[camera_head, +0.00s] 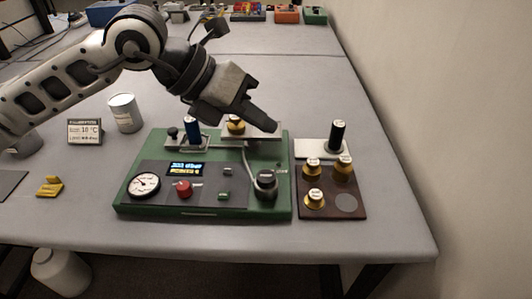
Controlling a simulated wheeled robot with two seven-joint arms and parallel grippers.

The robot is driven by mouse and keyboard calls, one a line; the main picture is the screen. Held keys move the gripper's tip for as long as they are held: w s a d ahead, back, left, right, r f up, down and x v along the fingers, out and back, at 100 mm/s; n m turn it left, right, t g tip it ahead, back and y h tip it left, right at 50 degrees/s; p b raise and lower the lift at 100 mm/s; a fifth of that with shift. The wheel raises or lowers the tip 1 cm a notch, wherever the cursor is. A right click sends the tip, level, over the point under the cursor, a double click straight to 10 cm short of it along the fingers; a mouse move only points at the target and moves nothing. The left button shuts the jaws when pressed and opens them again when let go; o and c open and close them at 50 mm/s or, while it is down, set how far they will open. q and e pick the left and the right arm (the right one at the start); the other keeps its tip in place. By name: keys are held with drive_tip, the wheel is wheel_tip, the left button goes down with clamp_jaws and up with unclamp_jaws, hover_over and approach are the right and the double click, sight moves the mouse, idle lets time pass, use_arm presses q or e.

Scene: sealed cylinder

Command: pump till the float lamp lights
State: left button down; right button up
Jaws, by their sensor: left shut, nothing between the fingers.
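A green apparatus base (205,213) sits on the grey table and carries a dark control panel. The panel has a round gauge (144,186), a lit display (186,169), a red knob (184,188) and small green parts. A black-topped cylinder (265,184) stands at the base's right side. My left gripper (272,127) is shut and empty above the back right of the base, partly covering what lies behind. I cannot tell which part is the float lamp. My right gripper is not in view.
A brown tray (331,211) with several yellow-based knobs lies right of the base. Behind it a black cylinder (337,136) stands on a white plate. A can (124,113), a small sign (85,131) and a yellow piece (49,187) stand left. The table's front strip is clear.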

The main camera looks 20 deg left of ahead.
sight(260, 177)
use_arm(q)
drive_tip(key=shift+n, duration=0.5)
wheel_tip(260, 177, down, 8)
drive_tip(key=b, duration=0.5)
drive_tip(key=shift+f+b, duration=0.1)
drive_tip(key=shift+b, duration=0.2)
drive_tip(key=shift+f, duration=0.25)
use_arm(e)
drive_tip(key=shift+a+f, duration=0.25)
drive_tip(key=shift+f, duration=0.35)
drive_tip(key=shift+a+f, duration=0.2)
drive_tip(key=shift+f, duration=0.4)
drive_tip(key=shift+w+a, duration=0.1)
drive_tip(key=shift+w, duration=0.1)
use_arm(q)
drive_tip(key=shift+b, duration=0.35)
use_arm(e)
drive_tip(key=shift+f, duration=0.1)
